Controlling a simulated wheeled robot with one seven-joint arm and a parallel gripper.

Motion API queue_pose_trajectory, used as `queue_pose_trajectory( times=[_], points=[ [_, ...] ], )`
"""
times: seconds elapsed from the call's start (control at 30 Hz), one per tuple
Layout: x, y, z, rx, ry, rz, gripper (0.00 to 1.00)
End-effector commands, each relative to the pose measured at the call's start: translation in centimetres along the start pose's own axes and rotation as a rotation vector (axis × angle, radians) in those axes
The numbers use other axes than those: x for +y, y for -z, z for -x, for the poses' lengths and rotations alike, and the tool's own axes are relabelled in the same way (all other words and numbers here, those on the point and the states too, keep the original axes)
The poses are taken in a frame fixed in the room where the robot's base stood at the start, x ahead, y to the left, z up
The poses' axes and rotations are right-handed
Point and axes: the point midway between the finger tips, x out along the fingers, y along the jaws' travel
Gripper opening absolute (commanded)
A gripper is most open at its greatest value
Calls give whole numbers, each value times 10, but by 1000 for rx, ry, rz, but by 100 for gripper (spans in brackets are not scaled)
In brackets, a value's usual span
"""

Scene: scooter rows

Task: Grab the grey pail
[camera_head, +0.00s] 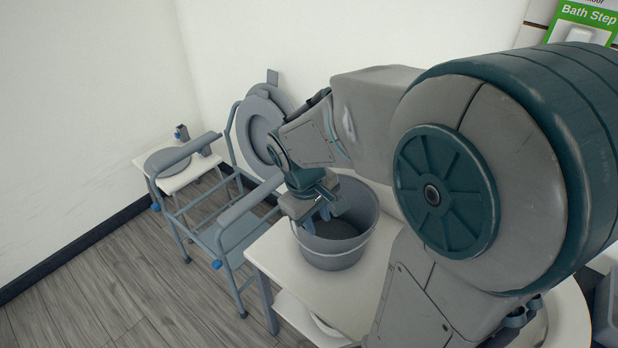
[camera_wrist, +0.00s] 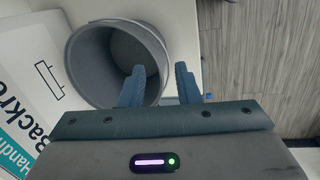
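The grey pail (camera_head: 332,255) stands upright and looks empty on a white table (camera_head: 268,250). A thin handle shows along its rim in the wrist view, where I look down into the pail (camera_wrist: 88,62). The rim on that side lies between the fingers. I cannot tell whether either finger touches the wall.
A grey-blue commode chair (camera_head: 228,232) stands left of the table. A small white stand (camera_head: 178,178) with a grey part is behind it. A printed white box (camera_wrist: 30,85) lies beside the pail. A green "Bath Step" box (camera_head: 585,18) is at upper right. Wooden floor (camera_head: 90,295) is clear at left.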

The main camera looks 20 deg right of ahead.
Motion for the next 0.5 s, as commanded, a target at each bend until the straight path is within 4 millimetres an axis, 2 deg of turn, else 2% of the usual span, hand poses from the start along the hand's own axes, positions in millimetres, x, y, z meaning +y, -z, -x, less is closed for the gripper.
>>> queue_pose_trajectory(
  times=[0.1,0.23,0.5],
  points=[
    [4,22,-11,-62,-5,146,29],
    [6,40,-27,-103,-4,270,29],
    [6,54,-48,-134,3,382,29]
  ],
)
